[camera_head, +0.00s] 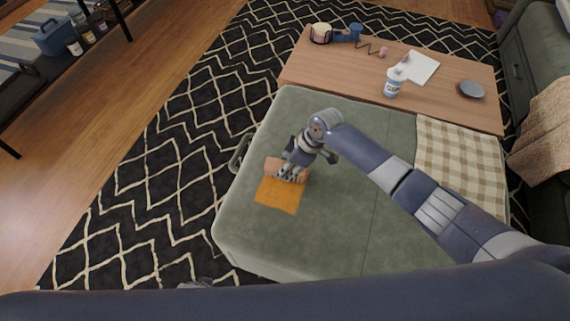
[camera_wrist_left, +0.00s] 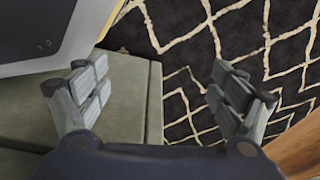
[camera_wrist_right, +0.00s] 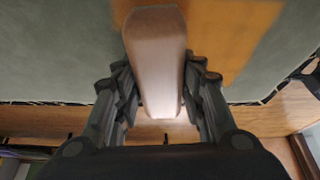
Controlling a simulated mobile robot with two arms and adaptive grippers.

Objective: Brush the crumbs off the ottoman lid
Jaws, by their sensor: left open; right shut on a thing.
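The ottoman's green lid (camera_head: 330,230) fills the middle of the head view. My right gripper (camera_head: 291,168) is over its left part, shut on a brush with a wooden back (camera_wrist_right: 155,50). The brush is close above or on the lid; I cannot tell whether it touches. A flat orange patch (camera_head: 277,195) lies on the lid beside the brush, and it also shows in the right wrist view (camera_wrist_right: 240,40). I cannot make out single crumbs. My left gripper (camera_wrist_left: 158,92) is open and empty, near the ottoman's side and above the rug.
A checked cloth (camera_head: 455,165) covers the lid's right end. Behind stands a wooden table (camera_head: 345,75) with a white bottle (camera_head: 394,82), papers (camera_head: 420,67) and a dark round object (camera_head: 471,89). A handle (camera_head: 239,153) sticks out at the ottoman's left.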

